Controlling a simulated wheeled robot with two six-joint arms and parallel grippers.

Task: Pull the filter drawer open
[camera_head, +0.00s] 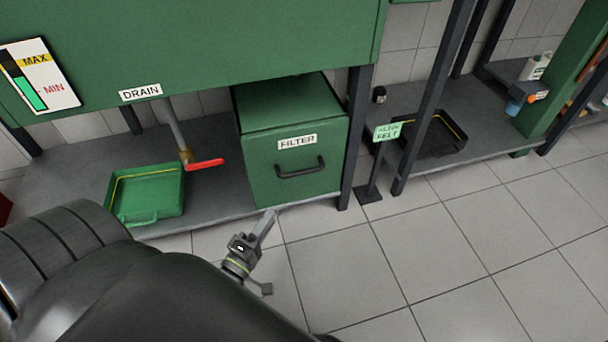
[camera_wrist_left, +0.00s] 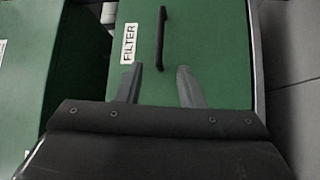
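The green filter drawer (camera_head: 290,175) sits under the green bench, with a white FILTER label (camera_head: 297,142) and a black bar handle (camera_head: 300,168) on its front. The drawer front looks flush with its cabinet. My left gripper (camera_head: 266,218) is in front of the drawer, below and left of the handle, apart from it. In the left wrist view the two fingers (camera_wrist_left: 158,88) are spread with nothing between them, and the handle (camera_wrist_left: 161,38) stands upright in the picture, beyond the fingertips. My right gripper is not in view.
A green tray (camera_head: 147,192) stands on the low shelf to the left, below the drain pipe with its red lever (camera_head: 205,164). A dark bench leg (camera_head: 355,140) and a small FILTER BELT sign (camera_head: 387,131) stand to the right. The tiled floor in front is clear.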

